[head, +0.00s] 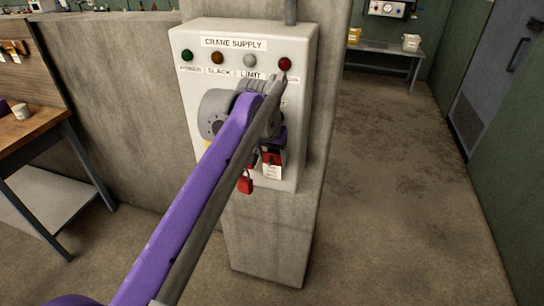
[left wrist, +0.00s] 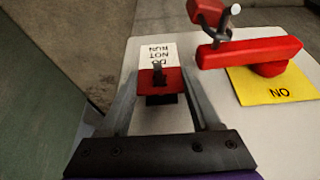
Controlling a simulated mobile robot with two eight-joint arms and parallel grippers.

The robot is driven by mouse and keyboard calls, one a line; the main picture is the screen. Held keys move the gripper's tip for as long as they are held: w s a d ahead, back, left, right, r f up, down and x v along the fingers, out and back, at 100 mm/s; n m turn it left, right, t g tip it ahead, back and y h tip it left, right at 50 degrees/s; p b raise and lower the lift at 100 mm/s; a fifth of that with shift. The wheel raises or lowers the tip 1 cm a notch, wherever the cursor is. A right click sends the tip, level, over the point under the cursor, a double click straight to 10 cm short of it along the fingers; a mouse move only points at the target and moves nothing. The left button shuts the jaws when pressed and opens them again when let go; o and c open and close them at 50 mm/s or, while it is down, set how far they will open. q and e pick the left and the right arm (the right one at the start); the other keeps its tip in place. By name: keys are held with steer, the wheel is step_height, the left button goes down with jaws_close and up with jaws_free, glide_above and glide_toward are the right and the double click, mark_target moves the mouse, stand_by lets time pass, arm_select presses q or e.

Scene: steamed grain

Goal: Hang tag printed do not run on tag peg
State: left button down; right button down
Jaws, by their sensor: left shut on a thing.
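The tag (left wrist: 157,53), red at one end and white with DO NOT RUN at the other, shows upside down in the left wrist view. In the head view the tag (head: 272,171) hangs at the lower right of the grey panel. My left gripper (left wrist: 160,76) is shut on the tag's sides, a finger along each edge. A dark peg (left wrist: 158,72) shows at the tag's red part. I cannot tell whether it passes through a hole. In the head view my left gripper (head: 272,152) is partly hidden by its arm. My right gripper is not in view.
The CRANE SUPPLY panel (head: 234,44) is on a concrete pillar (head: 268,240). A red handle (left wrist: 250,52) over a yellow plate (left wrist: 272,88) and a red padlock (head: 245,184) are close to the gripper. The floor right of the pillar is clear.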

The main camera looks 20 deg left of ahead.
arm_select(q)
jaws_free()
steer(key=shift+r, duration=0.1)
stand_by(0.5)
steer(key=s+p+v, duration=0.1)
steer(key=v, duration=0.9)
steer(key=shift+t, duration=0.5)
steer(key=s+a+f, duration=0.1)
steer(key=s+f, duration=0.7)
steer(key=f, duration=0.2)
steer(key=s+a+f, duration=0.1)
steer(key=s+f, duration=0.6)
steer(key=f, duration=0.2)
steer(key=s+f, duration=0.8)
steer(key=f, duration=0.2)
steer(key=shift+s+a+f, duration=0.3)
steer(key=shift+a, duration=0.1)
